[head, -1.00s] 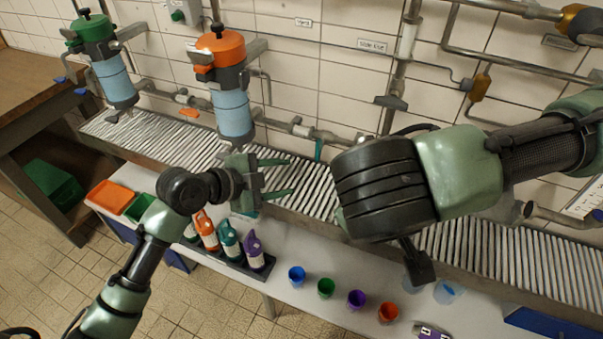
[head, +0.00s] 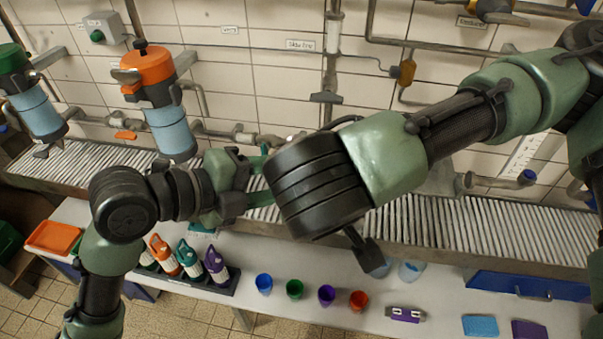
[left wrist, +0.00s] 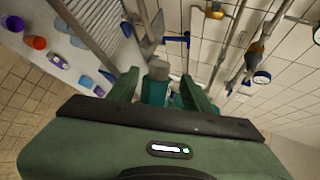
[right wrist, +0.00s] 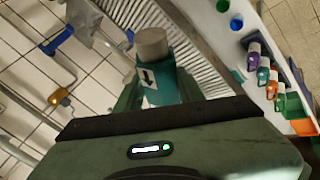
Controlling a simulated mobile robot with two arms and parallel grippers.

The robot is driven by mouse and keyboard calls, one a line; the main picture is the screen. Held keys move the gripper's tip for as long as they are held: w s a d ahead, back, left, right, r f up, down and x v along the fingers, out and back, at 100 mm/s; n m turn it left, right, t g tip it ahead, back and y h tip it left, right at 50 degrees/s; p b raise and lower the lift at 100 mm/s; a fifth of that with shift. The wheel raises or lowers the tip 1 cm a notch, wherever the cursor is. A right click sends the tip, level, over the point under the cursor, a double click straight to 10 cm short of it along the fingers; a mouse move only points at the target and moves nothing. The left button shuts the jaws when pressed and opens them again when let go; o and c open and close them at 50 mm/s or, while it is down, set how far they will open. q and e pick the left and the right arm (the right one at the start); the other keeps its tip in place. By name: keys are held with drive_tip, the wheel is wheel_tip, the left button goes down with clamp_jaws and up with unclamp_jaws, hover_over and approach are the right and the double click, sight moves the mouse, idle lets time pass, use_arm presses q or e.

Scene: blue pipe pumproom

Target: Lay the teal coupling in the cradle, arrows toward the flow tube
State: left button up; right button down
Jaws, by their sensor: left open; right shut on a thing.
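The teal coupling (right wrist: 166,88) is in my right gripper (right wrist: 158,84) in the right wrist view. It has a grey end (right wrist: 151,44) and a white label with a black arrow; the arrow seems to point away from that end. A teal body (left wrist: 155,92) with a grey end also shows between the spread fingers of my left gripper (left wrist: 160,80); I cannot tell whether they touch it. In the head view my left gripper (head: 260,183) is beside my right wrist, which hides my right gripper. I cannot make out the cradle. A clear upright tube (head: 335,30) is on the wall piping, possibly the flow tube.
A slatted conveyor (head: 440,222) runs along the wall. On the bench (head: 290,318) stand coloured cups (head: 326,295), several bottles (head: 216,265), an orange tray (head: 54,236) and a purple piece (head: 406,313). Wall pipes and an orange-topped canister (head: 150,75) are behind my left arm.

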use_arm(q)
drive_tip(key=x, duration=0.5)
drive_tip(key=shift+w+d+f, duration=0.15)
drive_tip(key=shift+d, duration=0.15)
drive_tip(key=shift+c, duration=0.3)
clamp_jaws()
use_arm(e)
drive_tip(key=c, duration=0.8)
unclamp_jaws()
drive_tip(key=shift+r, duration=0.1)
